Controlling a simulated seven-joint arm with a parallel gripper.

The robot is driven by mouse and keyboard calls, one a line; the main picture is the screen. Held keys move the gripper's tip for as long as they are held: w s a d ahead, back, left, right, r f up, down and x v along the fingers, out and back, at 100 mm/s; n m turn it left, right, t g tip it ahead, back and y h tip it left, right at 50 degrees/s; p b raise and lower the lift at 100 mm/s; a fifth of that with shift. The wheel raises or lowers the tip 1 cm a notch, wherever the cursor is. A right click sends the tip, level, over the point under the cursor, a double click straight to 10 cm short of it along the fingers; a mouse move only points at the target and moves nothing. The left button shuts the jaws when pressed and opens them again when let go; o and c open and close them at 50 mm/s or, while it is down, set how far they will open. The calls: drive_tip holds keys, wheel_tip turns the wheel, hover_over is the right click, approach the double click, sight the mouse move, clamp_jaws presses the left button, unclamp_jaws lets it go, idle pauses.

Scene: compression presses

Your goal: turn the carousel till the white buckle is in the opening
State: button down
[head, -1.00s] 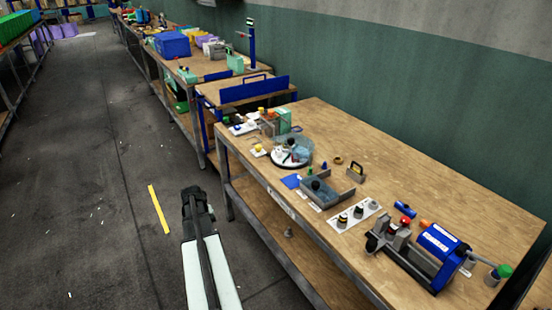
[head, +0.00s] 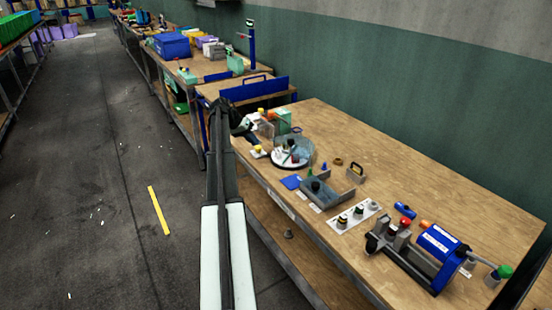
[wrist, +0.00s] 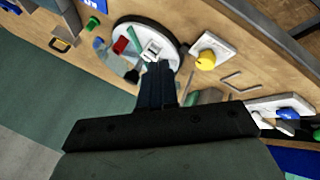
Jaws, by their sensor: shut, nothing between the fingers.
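The carousel (head: 277,161) is a round white-rimmed turntable near the far end of the workbench, with a clear grey cover over part of it. In the wrist view the carousel (wrist: 122,27) carries a white buckle (wrist: 152,49), a red piece (wrist: 120,46), a green piece and a dark piece. My gripper (wrist: 157,66) is shut and empty, with its fingertips over the carousel close to the white buckle; I cannot tell whether they touch. In the head view my gripper (head: 252,136) is left of the carousel. I cannot make out where the opening's edges lie.
A white plate with a yellow knob (wrist: 205,60) sits beside the carousel. A grey tray (head: 325,196), a plate with several knobs (head: 353,217) and a blue press (head: 437,255) stand nearer. The bench's right rear is clear.

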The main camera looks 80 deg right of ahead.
drive_tip(key=m, duration=0.2)
approach(278, 162)
drive_tip(key=f, duration=0.1)
drive_tip(key=d+f, duration=0.2)
drive_tip(key=f, duration=0.1)
drive_tip(key=shift+s, duration=0.35)
drive_tip(key=shift+s+a+f, duration=0.1)
drive_tip(key=shift+s, duration=0.45)
drive_tip(key=shift+s+a+f, duration=0.1)
drive_tip(key=shift+s+f, duration=0.05)
drive_tip(key=shift+s, duration=0.4)
drive_tip(key=shift+s+a, duration=0.2)
drive_tip(key=shift+s, duration=0.8)
